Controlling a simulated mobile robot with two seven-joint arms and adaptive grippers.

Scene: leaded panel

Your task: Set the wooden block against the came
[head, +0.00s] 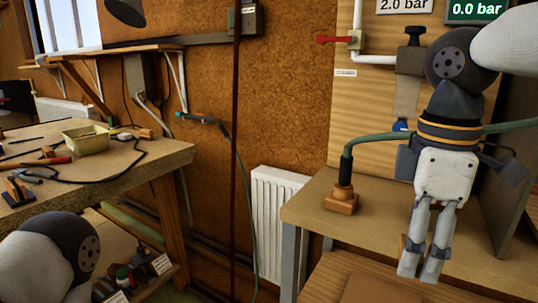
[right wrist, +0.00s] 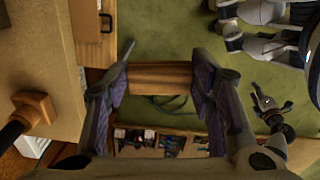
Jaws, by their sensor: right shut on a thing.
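My right gripper (head: 420,274) hangs pointing down in front of the workbench on the right. In the right wrist view my right gripper (right wrist: 160,85) is shut on the wooden block (right wrist: 160,76), a plain brown piece held crosswise between its two fingertip pads. The block is off the bench, with green floor below it. In the head view the block is mostly hidden by the fingers. The left arm shows at the lower left of the head view, but its gripper is out of sight. I cannot make out the came in either view.
The right workbench (head: 300,212) carries a wooden holder (head: 341,199) with a green-hosed tool; the holder also shows in the right wrist view (right wrist: 30,108). A left table (head: 120,165) holds a tray (head: 86,137) and tools. A radiator (head: 275,215) stands between them.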

